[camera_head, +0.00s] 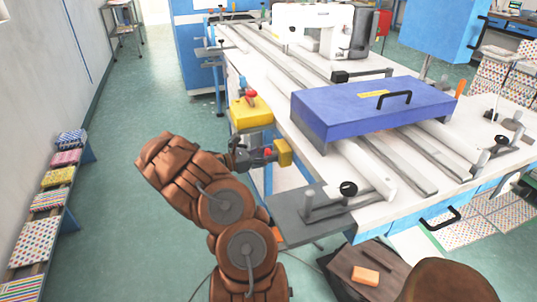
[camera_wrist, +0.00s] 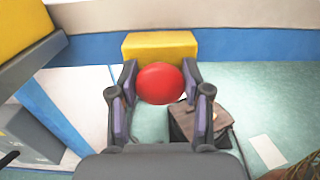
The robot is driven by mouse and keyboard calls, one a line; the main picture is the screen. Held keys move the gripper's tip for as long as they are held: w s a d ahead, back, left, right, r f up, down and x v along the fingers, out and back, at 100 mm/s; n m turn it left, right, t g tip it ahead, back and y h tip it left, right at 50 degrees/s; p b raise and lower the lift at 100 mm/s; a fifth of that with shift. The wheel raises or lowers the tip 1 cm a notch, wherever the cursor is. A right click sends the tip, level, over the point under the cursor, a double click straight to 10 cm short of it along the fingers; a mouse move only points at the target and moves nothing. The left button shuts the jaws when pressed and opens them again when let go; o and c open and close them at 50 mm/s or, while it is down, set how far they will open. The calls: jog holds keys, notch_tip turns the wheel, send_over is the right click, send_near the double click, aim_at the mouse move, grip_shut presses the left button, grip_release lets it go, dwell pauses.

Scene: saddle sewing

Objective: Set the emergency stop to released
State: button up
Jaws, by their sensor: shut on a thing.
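The emergency stop is a round red button (camera_wrist: 158,83) on a small yellow box (camera_wrist: 160,46). In the head view the yellow box (camera_head: 284,152) sits by the left side of the white table, with the red button (camera_head: 267,153) facing my gripper (camera_head: 262,156). In the wrist view my gripper (camera_wrist: 160,76) has one finger on each side of the button and is shut on it. The fingers hide the button's sides, and its stem is not visible. I cannot tell from these frames whether the button is pressed in or released.
A larger yellow box (camera_head: 251,114) with a red knob stands just behind my gripper at the table edge. The white table (camera_head: 262,60) carries rails and a blue cover (camera_head: 370,110). A grey plate (camera_head: 300,219) juts out nearer. Open floor (camera_head: 130,100) lies left.

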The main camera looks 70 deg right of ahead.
grip_shut()
jog(key=shift+w+a, duration=0.35)
dwell(0.3)
jog(key=o, duration=0.8)
grip_release()
jog(key=shift+w, duration=0.1)
jog(key=shift+a, duration=0.1)
jog(key=v, duration=1.2)
